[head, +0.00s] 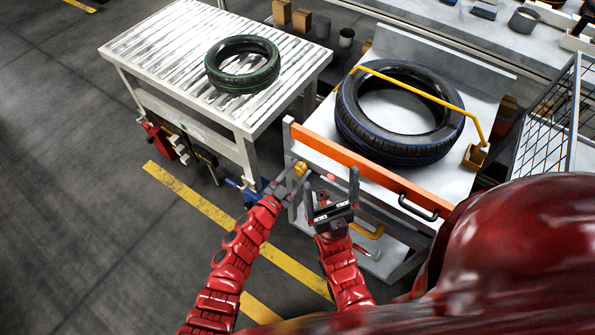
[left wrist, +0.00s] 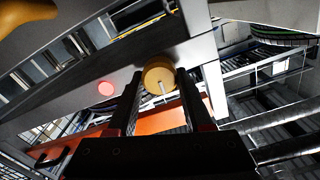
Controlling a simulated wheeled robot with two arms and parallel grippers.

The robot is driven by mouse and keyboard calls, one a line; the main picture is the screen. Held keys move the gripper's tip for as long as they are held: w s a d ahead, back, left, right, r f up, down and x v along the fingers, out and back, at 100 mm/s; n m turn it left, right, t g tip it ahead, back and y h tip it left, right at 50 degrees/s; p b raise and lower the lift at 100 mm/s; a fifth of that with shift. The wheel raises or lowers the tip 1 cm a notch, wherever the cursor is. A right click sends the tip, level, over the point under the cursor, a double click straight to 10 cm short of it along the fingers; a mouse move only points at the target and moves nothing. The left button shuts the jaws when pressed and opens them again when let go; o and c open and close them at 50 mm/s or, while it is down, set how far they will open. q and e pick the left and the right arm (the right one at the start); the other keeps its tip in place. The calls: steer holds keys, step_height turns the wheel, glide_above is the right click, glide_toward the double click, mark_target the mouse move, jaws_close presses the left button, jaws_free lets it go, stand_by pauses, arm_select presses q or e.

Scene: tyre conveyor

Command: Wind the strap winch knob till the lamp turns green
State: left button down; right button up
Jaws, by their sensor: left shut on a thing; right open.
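The yellow winch knob (head: 300,168) sits at the left end of the bench front, and it also shows in the left wrist view (left wrist: 158,75) with a pale mark on its face. My left gripper (head: 291,180) is shut on this knob, one finger on each side. The round lamp (left wrist: 106,88) glows red beside the knob; it is small in the head view (head: 330,178). My right gripper (head: 333,197) is open and empty, in front of the bench near the lamp. A yellow strap (head: 420,92) crosses the blue-marked tyre (head: 352,122) to a yellow fitting (head: 475,155) at right.
An orange bar (head: 385,167) runs along the bench front, with a black handle (head: 418,207) below it. A roller table (head: 130,45) with a green-marked tyre (head: 214,65) stands at left. A mesh cage (head: 545,125) stands at right. The floor at left is open.

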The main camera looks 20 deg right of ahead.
arm_select(q)
steer(key=m+b, duration=0.1)
steer(key=m, duration=0.1)
steer(key=m+b, duration=0.2)
steer(key=shift+s+d+f+m, duration=0.1)
steer(key=shift+f+m, duration=0.1)
steer(key=shift+m, duration=0.2)
steer(key=m+b, duration=0.2)
steer(key=shift+f+m, duration=0.15)
steer(key=shift+m, duration=0.15)
steer(key=m+b, duration=0.2)
steer(key=shift+m, duration=0.4)
steer(key=shift+m+b, duration=0.45)
steer(key=shift+m, duration=0.35)
steer(key=shift+r, duration=0.2)
steer(key=shift+c, duration=1.5)
jaws_free()
